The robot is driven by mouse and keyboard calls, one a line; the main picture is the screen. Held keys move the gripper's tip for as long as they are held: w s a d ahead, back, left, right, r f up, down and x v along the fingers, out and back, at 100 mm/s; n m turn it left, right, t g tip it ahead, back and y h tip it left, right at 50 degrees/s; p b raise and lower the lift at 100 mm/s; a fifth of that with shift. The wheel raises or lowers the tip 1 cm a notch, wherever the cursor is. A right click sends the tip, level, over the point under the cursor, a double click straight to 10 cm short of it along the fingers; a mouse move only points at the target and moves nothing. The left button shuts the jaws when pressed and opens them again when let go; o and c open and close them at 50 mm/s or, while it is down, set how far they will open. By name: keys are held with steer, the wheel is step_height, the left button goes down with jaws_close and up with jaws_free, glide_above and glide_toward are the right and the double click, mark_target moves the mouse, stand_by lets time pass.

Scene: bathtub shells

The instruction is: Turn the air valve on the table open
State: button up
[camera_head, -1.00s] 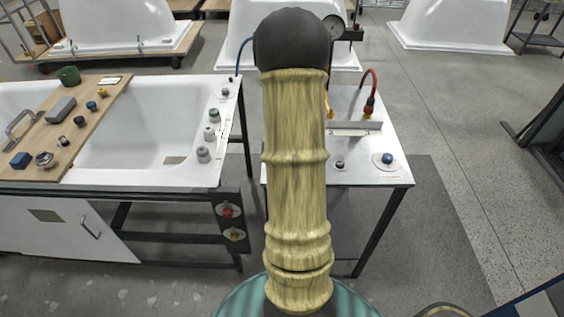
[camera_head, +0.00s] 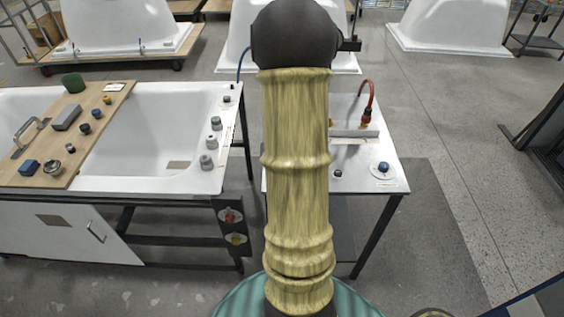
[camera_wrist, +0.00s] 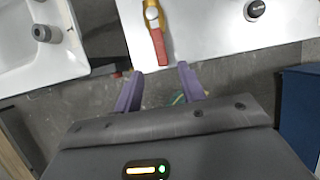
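In the wrist view, a fitting with a yellow body, a grey round centre and a red lever (camera_wrist: 158,46) lies on the white table (camera_wrist: 205,45). It looks like the air valve, with the lever pointing toward the near table edge. My gripper (camera_wrist: 161,70) is open and empty, its two purple fingers apart just below the lever end in the picture. They do not appear to touch it; the height gap cannot be told. In the head view, my arm covers the left part of the table (camera_head: 362,185) and hides the valve and gripper.
In the head view, a blue knob (camera_head: 384,167), a small black knob (camera_head: 338,173) and a red hose (camera_head: 371,93) are on the table. A bathtub (camera_head: 150,130) with several knobs stands left.

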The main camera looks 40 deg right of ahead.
steer(key=p+v, duration=0.6)
steer(key=v, duration=0.4)
stand_by(0.3)
steer(key=w+a+r+n+t+y, duration=0.1)
steer(key=w+a+r+n, duration=0.1)
steer(key=a+n, duration=0.7)
steer(key=w+a+r+n+t+y, duration=0.1)
steer(key=w+a+r+n+y, duration=0.15)
steer(key=a+n, duration=0.65)
steer(key=s+a+n+g, duration=0.1)
steer(key=s+a+n, duration=0.2)
steer(key=n, duration=1)
steer(key=s+a+r+n+g, duration=0.1)
steer(key=s+a+n, duration=0.2)
steer(key=n, duration=1.1)
steer(key=shift+a+g, duration=0.3)
steer(key=shift+a, duration=0.4)
